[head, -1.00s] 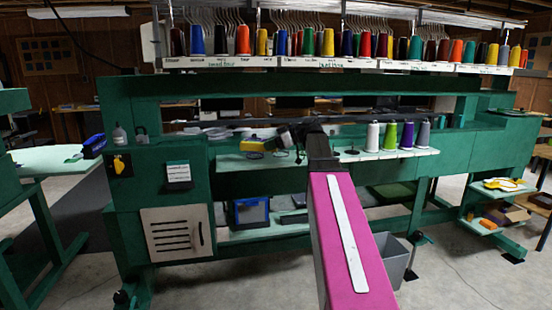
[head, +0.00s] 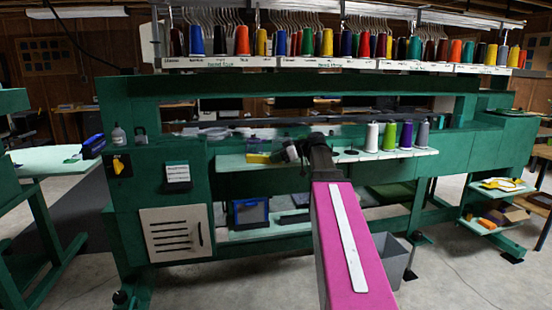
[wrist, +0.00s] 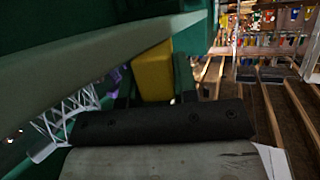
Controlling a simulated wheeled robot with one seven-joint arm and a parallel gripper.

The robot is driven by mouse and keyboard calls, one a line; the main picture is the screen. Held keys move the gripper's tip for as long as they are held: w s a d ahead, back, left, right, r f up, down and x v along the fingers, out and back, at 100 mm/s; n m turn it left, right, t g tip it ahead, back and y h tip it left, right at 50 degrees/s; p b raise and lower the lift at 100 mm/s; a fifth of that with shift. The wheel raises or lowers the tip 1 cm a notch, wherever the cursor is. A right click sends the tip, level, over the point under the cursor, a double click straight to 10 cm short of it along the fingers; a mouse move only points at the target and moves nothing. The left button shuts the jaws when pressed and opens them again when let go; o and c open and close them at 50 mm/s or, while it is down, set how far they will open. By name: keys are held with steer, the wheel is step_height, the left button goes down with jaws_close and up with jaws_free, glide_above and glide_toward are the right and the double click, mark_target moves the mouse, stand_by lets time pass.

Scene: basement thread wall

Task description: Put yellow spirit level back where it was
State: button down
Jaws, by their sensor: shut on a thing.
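The yellow spirit level (wrist: 153,72) shows in the wrist view as a yellow block between the two fingers of my gripper (wrist: 157,88), which is shut on it. In the head view my gripper (head: 270,153) is at the left part of the green machine's shelf, left of the thread cones. A small part of the yellow level (head: 257,158) shows there at shelf height. In the wrist view a pale green slab edge (wrist: 95,55) runs close to the level. I cannot tell whether they touch.
The pale shelf (head: 235,163) holds white, green, purple and grey cones (head: 390,136) right of my arm. Racked coloured spools (head: 325,43) line the top of the machine. A grey bin (head: 393,260) stands on the floor below.

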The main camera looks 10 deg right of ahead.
steer(key=c, duration=0.9)
jaws_free()
steer(key=v, duration=1.2)
steer(key=shift+s+r, duration=0.1)
